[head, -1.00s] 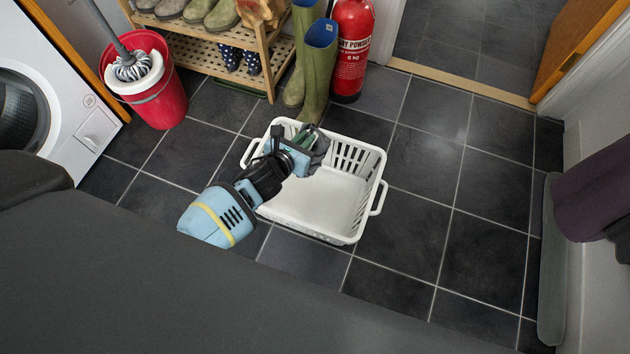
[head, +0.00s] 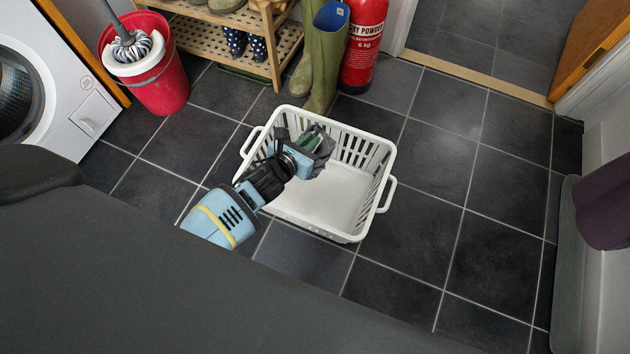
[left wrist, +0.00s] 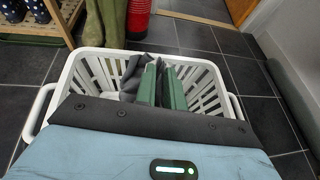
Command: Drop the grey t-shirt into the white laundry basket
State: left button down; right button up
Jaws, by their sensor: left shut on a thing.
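The white laundry basket (head: 345,205) stands on the dark tiled floor; its slatted walls also show in the left wrist view (left wrist: 93,72). My left gripper (head: 318,150) is over the far left part of the basket, with green finger pads. It is shut on the grey t-shirt (head: 323,157), a small dark grey bundle at the fingertips. In the left wrist view the grey t-shirt (left wrist: 131,75) hangs beside the left pad, and most of it is hidden behind the fingers. The basket floor that I can see is bare. My right gripper is not in view.
A red bucket (head: 160,88) with a mop, a wooden rack (head: 205,38), green wellies (head: 325,70) and a red fire extinguisher (head: 364,45) stand behind the basket. A washing machine (head: 50,95) is at left. Floor to the right of the basket is clear.

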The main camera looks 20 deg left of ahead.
pick_arm(q)
jog(key=shift+r, duration=0.1)
jog(key=c, duration=1.4)
grip_release()
jog(key=shift+c, duration=0.2)
jog(key=shift+o, duration=0.2)
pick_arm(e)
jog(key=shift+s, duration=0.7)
